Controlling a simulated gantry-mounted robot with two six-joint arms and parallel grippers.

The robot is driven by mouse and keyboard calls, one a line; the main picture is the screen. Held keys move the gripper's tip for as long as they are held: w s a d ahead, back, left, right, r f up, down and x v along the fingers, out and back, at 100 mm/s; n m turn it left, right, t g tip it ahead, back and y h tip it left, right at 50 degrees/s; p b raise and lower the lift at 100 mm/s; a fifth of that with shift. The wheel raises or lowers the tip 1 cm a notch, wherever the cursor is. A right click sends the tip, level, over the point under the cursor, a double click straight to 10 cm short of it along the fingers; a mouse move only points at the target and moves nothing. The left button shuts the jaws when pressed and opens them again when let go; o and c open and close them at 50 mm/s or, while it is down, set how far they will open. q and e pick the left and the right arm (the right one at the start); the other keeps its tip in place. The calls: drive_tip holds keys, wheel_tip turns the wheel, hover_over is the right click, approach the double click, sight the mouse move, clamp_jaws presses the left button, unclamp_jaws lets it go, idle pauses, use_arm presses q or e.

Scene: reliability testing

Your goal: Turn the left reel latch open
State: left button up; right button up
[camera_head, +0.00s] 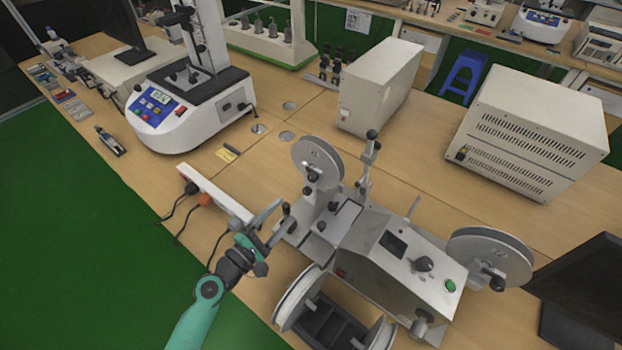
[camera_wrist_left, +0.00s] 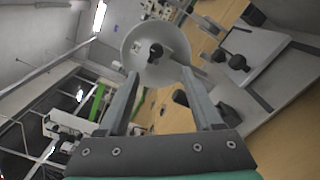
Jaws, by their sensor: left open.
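The left reel (camera_head: 322,156) is a light grey disc standing upright at the left end of the winding machine (camera_head: 370,255). Its latch (camera_head: 311,174) is a small dark knob at the disc's centre. In the left wrist view the reel (camera_wrist_left: 140,64) faces me, with the dark latch (camera_wrist_left: 156,51) at its hub. My left gripper (camera_head: 284,208) is open and empty, in front of and below the reel. In the left wrist view its two fingers (camera_wrist_left: 160,76) are spread, with the latch seen beyond and between their tips, apart from them. My right gripper is not in view.
A right reel (camera_head: 490,252) sits at the machine's other end. More spools (camera_head: 299,298) stand at the front edge. A white power strip (camera_head: 216,194) lies left of the machine, near my left arm. A tester (camera_head: 190,108) and a beige box (camera_head: 382,84) stand behind.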

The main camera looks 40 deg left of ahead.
sight(311, 180)
use_arm(q)
drive_tip(key=w, duration=0.4)
drive_tip(key=w+a+b, duration=0.1)
drive_tip(key=w, duration=0.3)
drive_tip(key=w+a, duration=0.1)
drive_tip(key=w, duration=0.3)
drive_tip(key=shift+r, duration=0.25)
drive_tip(key=shift+c, duration=0.4)
clamp_jaws()
